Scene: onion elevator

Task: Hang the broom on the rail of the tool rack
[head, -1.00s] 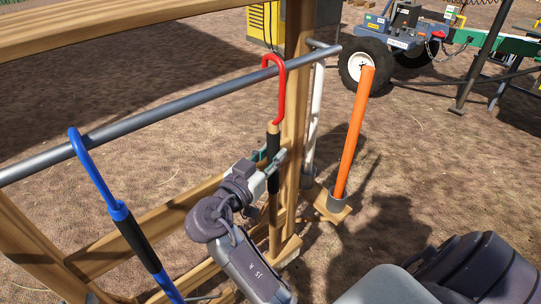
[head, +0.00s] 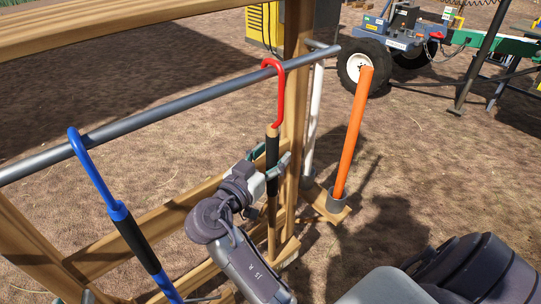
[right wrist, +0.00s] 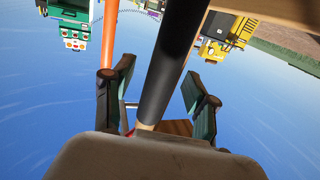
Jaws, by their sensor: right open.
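The broom, as far as I can tell, is the tool with a red hook (head: 279,92), a wooden handle and a black grip; its lower end is hidden. Its hook is over the grey metal rail (head: 180,106) of the wooden tool rack (head: 297,100), and the handle hangs down near the post. My right gripper (head: 272,158) is open, with its fingers on either side of the black grip. In the right wrist view the black grip (right wrist: 172,70) passes between the spread fingers (right wrist: 155,100), with gaps on both sides. My left gripper is not in view.
A blue-hooked tool (head: 130,230) hangs on the rail at the left. An orange pole (head: 353,130) and a white pole (head: 314,120) stand right of the rack post. A wheeled machine (head: 400,40) stands at the back right. Bare ground lies behind the rail.

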